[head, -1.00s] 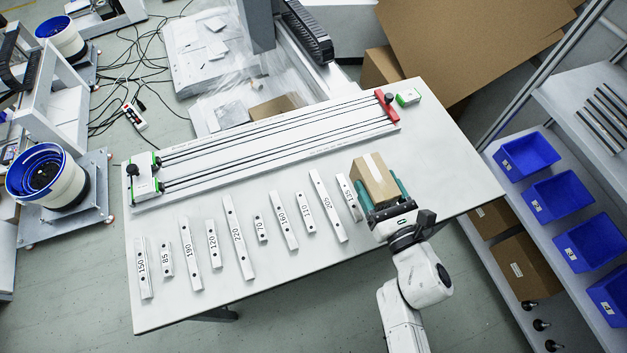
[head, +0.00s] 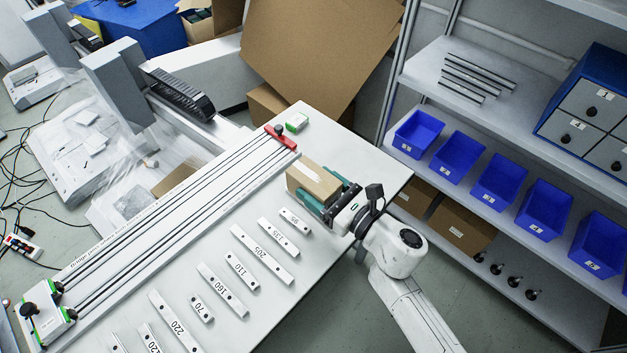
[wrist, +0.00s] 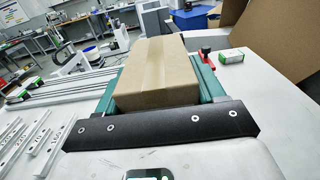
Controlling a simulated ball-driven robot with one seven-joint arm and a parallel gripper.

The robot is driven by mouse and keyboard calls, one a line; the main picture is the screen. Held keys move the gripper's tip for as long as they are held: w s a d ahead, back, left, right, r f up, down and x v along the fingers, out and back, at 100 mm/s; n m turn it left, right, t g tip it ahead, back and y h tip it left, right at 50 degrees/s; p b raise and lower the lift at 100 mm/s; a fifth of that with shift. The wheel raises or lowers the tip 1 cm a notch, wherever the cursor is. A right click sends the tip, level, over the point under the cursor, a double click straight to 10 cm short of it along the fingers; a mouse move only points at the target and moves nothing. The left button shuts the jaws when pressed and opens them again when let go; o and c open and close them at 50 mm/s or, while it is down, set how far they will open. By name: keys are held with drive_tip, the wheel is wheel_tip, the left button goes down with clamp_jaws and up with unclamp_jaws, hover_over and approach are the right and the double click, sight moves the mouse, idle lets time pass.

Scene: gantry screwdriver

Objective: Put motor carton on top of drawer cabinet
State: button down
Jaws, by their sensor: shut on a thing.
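The motor carton (head: 313,181) is a small brown box with a pale tape strip, over the right end of the white table. My gripper (head: 328,198) is shut on it, with a green finger along each side. In the wrist view the carton (wrist: 157,75) sits between the green fingers of my gripper (wrist: 160,88). I cannot tell how far it is above the table top. The drawer cabinet (head: 592,110) is blue with grey numbered drawers and black knobs.
Numbered white bars (head: 263,250) and a long rail fixture (head: 170,235) lie on the table (head: 345,140). The shelf rack (head: 440,60) on the right holds blue bins (head: 497,178) and metal rods (head: 478,76). A rack post stands between the table and the upper shelf. A large cardboard sheet (head: 310,60) leans behind.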

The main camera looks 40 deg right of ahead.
drive_tip(key=shift+w+d+f, duration=1.05)
drive_tip(key=shift+w+f, duration=0.05)
drive_tip(key=shift+f, duration=0.2)
drive_tip(key=shift+w+d+f, duration=1.05)
drive_tip(key=shift+w+f, duration=0.1)
drive_tip(key=shift+f, duration=0.1)
drive_tip(key=shift+w+d+f, duration=1.05)
drive_tip(key=shift+w+f, duration=0.05)
drive_tip(key=shift+f, duration=0.2)
drive_tip(key=shift+f+b, duration=0.4)
drive_tip(key=shift+f, duration=1)
drive_tip(key=shift+f, duration=0.15)
drive_tip(key=shift+c, duration=0.6)
unclamp_jaws()
drive_tip(key=shift+s+f, duration=0.1)
drive_tip(key=shift+s, duration=0.05)
drive_tip(key=shift+s, duration=0.1)
